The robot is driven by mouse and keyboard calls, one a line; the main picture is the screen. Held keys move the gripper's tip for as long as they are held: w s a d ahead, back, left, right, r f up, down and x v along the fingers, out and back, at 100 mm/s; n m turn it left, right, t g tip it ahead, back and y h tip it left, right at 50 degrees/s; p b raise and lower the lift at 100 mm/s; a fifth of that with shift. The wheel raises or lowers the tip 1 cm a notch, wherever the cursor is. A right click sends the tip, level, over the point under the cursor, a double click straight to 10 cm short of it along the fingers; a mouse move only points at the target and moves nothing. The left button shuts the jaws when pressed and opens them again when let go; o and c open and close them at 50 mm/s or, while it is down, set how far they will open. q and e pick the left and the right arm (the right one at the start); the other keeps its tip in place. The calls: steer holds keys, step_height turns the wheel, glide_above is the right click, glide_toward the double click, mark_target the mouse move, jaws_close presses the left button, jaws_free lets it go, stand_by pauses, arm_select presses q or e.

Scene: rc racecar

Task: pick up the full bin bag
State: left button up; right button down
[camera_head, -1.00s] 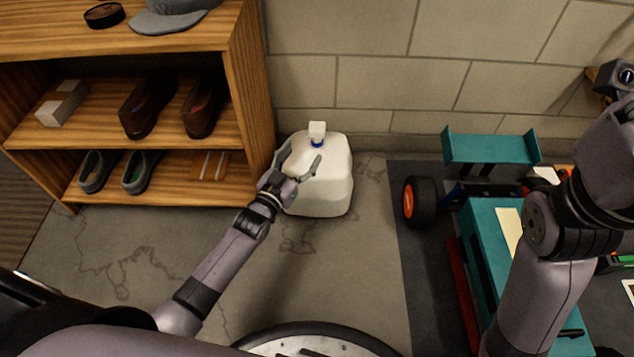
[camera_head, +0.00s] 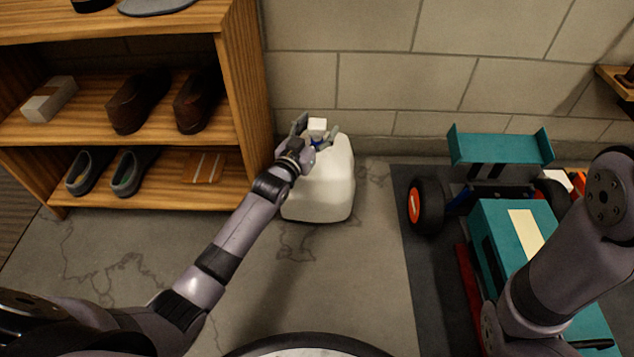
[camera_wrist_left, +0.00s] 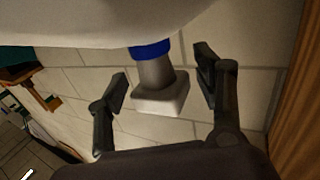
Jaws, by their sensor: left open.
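The full bin bag (camera_head: 322,188) is a white, rounded block standing upright on the floor against the back wall, beside the shelf. Its top has a blue band and a pale square knob. My left gripper (camera_head: 315,131) is open at its top, with one finger on each side of the knob. In the left wrist view, the bag's white body (camera_wrist_left: 95,20) fills the upper left. The neck and knob (camera_wrist_left: 160,97) sit between the two open fingers (camera_wrist_left: 161,78), with a gap on each side. My right gripper is out of view.
A wooden shelf (camera_head: 240,90) with shoes and a white box (camera_head: 50,98) stands close to the bag's left. A teal racecar (camera_head: 500,146) with black wheels (camera_head: 426,206) sits on a dark mat at right. Bare floor (camera_head: 350,270) lies in front of the bag.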

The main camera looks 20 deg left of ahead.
arm_select(q)
steer(key=shift+c, duration=0.3)
jaws_close()
stand_by(0.5)
steer(key=shift+r, duration=0.25)
